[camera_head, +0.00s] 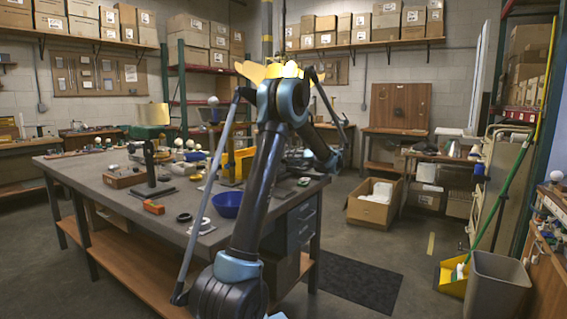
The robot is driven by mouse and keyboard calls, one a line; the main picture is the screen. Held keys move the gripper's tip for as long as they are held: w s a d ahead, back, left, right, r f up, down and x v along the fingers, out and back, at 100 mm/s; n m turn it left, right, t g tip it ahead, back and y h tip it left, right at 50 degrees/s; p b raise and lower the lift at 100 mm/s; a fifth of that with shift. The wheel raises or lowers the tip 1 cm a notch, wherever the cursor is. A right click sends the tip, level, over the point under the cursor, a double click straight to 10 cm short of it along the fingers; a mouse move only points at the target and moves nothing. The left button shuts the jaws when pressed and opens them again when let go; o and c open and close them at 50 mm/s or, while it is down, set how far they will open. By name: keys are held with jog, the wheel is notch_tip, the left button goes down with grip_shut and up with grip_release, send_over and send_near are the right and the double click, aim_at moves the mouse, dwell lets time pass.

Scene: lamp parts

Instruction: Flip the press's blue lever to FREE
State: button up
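A workbench (110,185) with a dark grey top stands left of centre. On it, a small black upright device (150,165) on a flat dark base may be the press, but I cannot tell for sure. I cannot make out a blue lever on it or any FREE marking. A yellow upright piece (246,160) stands farther right, partly hidden behind my arm. My arm (262,185) rises through the middle of the view and bends down to the right at its upper joint. My gripper cannot be made out.
On the bench are a blue bowl (227,204), an orange block (154,207), black rings and several white bulbs. An open cardboard box (372,208), a grey bin (497,285) and a dark floor mat (355,283) lie to the right.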

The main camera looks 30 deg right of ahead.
jog(key=v, duration=0.4)
jog(key=shift+s, duration=0.1)
dwell(0.5)
